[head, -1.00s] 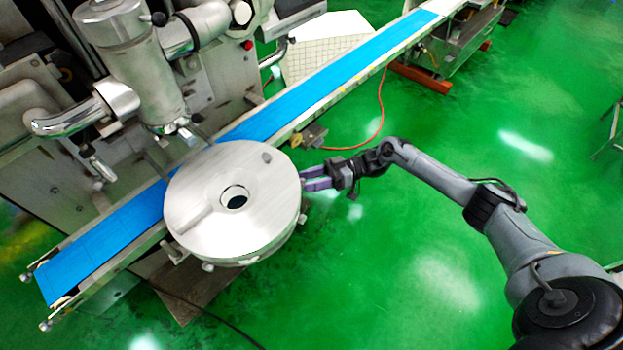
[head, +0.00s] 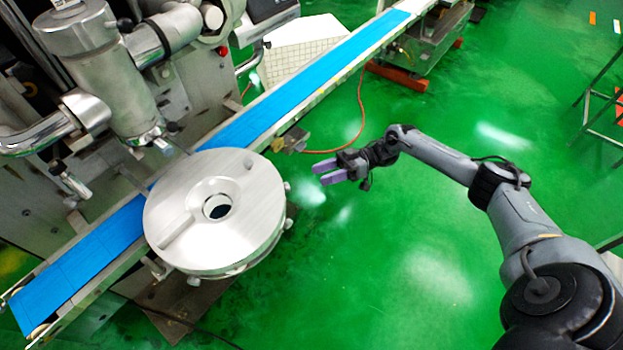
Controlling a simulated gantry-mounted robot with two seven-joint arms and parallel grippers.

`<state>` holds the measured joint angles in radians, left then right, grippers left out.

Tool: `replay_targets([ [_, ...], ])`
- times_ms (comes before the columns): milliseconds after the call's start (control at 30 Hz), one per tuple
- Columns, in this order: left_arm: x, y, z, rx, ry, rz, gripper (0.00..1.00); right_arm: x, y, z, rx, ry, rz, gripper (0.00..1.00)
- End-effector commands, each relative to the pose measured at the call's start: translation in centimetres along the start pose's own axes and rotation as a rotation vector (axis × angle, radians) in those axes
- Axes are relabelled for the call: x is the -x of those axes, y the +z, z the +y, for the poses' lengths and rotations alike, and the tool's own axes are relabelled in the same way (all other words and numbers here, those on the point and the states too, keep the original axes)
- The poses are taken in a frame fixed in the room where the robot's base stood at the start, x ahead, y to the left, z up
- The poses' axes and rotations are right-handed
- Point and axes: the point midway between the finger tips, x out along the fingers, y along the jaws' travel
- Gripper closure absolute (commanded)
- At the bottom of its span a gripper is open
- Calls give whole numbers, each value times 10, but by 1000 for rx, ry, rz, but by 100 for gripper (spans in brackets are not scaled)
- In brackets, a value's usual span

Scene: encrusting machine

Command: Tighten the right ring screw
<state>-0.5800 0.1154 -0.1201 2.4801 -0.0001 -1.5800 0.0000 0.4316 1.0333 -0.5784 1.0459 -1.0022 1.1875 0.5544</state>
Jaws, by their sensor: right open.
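The round metal disc (head: 250,205) of the encrusting machine has a central hole and small screws around its rim. The right ring screw (head: 288,187) is a small knob on the disc's right edge. My right gripper (head: 318,173) is open and empty, with purple fingers pointing left. It is a short way to the right of that screw, apart from it. Another screw (head: 289,222) sits lower on the right side of the rim. My left gripper is not in view.
A blue conveyor belt (head: 335,72) runs diagonally behind and under the disc. The machine body with its metal cylinder (head: 100,75) stands at upper left. An orange hose (head: 362,115) lies by the conveyor. Green floor around my right arm is clear.

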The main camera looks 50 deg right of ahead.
Motion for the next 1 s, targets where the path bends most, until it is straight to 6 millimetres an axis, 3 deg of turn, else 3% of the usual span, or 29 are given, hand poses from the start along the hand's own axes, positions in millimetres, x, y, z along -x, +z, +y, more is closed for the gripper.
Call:
replay_targets([
  [200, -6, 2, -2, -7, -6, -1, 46, 16, 0, 0, 1, 0, 0, 46],
  [733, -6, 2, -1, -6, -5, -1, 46, 19, 3, -1, -6, 1, -2, 46],
  [867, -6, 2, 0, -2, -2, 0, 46, 19, 27, -8, -48, -1, -11, 46],
  [1000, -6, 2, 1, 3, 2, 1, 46, 3, 84, -30, -152, -26, 4, 46],
])
